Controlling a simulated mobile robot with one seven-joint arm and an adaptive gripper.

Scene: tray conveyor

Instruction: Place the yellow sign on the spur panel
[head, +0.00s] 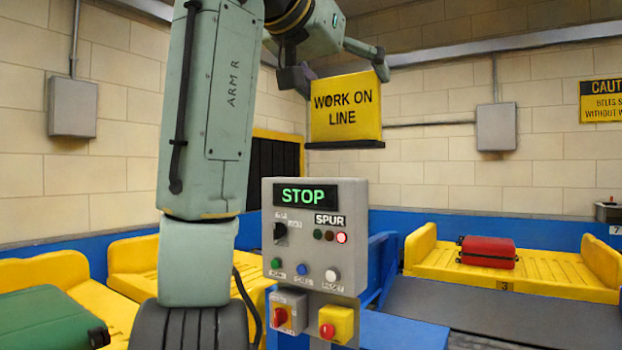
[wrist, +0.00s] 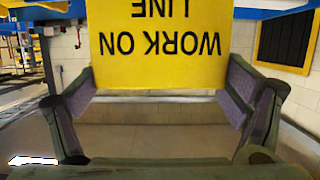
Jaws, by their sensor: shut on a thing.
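The yellow sign (head: 346,108) reads "WORK ON LINE" and has a dark bottom edge. My gripper (head: 343,80) is shut on it, with a finger at each side. The sign hangs upright in the air, a little above and behind or over the spur panel's top edge; the exact depth is unclear. In the wrist view the sign (wrist: 158,45) appears upside down between the two fingers. The spur panel (head: 309,250) is a grey box labelled SPUR, with a green STOP display, a lit red lamp, a black selector and several buttons.
Below the panel are a red switch (head: 281,318) and a red emergency button (head: 328,331) on a yellow box. A yellow tray (head: 430,262) with a red suitcase (head: 487,252) is at right. A green suitcase (head: 50,318) is at lower left. Air around the sign looks clear.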

